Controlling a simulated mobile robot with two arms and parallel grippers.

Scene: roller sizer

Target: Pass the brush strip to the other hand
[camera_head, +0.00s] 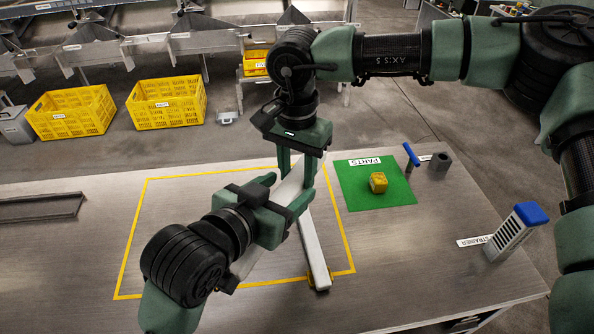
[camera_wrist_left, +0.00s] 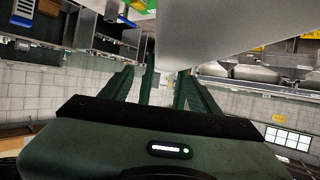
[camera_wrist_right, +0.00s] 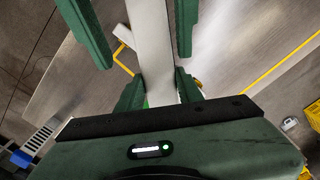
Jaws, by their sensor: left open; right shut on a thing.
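The brush strip (camera_head: 291,191) is a long pale bar held slantwise above the table. My right gripper (camera_head: 296,174) reaches down from above and is shut on it; the strip runs between its fingers in the right wrist view (camera_wrist_right: 152,45). My left gripper (camera_head: 284,187) is open, close below and left of the right one, with its fingers beside the strip. The strip looms large and pale at the top of the left wrist view (camera_wrist_left: 215,30). Whether it lies fully between the left fingers I cannot tell. The left gripper hides part of it.
A blue-handled tool (camera_head: 411,155), a grey holder (camera_head: 439,162) and a blue-topped strainer (camera_head: 513,231) stand to the right. The table's left is mostly clear.

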